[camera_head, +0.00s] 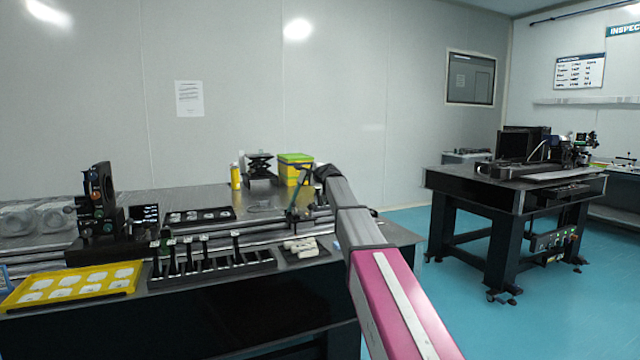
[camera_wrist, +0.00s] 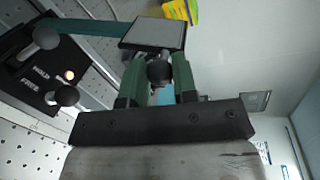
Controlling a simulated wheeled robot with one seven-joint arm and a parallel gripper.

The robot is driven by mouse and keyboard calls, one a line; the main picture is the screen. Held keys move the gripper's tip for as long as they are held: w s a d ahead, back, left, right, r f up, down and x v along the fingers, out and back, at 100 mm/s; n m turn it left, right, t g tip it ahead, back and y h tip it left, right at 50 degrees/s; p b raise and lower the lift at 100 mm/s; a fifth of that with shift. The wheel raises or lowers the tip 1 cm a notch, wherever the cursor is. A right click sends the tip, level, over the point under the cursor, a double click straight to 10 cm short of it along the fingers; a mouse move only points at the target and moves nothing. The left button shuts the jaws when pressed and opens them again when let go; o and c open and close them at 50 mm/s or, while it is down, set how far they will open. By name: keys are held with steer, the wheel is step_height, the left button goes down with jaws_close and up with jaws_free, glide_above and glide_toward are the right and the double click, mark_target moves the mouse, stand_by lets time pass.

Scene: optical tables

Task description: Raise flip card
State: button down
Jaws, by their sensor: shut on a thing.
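The flip card, a dark grey rectangular plate (camera_wrist: 155,34), shows at the top middle of the wrist view, at the end of a teal bar (camera_wrist: 88,26). My gripper (camera_wrist: 158,82) has its two green fingers shut on a round black knob (camera_wrist: 159,72) just below the plate. The bar runs left to a black base (camera_wrist: 42,78) with white lettering and dark ball knobs. In the head view my arm reaches over the long table, and the gripper end is too small to make out clearly.
The long table holds a yellow tray (camera_head: 75,288), a black rack (camera_head: 213,265) of upright pieces, white pieces (camera_head: 301,247) and a green-yellow box (camera_head: 294,168). A second table (camera_head: 512,195) stands right. Blue floor lies clear between.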

steer(key=s+a+r+n+h, duration=0.1)
steer(key=a+n, duration=0.3)
steer(key=a, duration=0.4)
steer(key=shift+s+r, duration=0.4)
steer(key=shift+s, duration=0.45)
steer(key=c, duration=0.9)
jaws_free()
steer(key=shift+a, duration=0.15)
steer(key=v, duration=1)
steer(key=shift+s, duration=0.45)
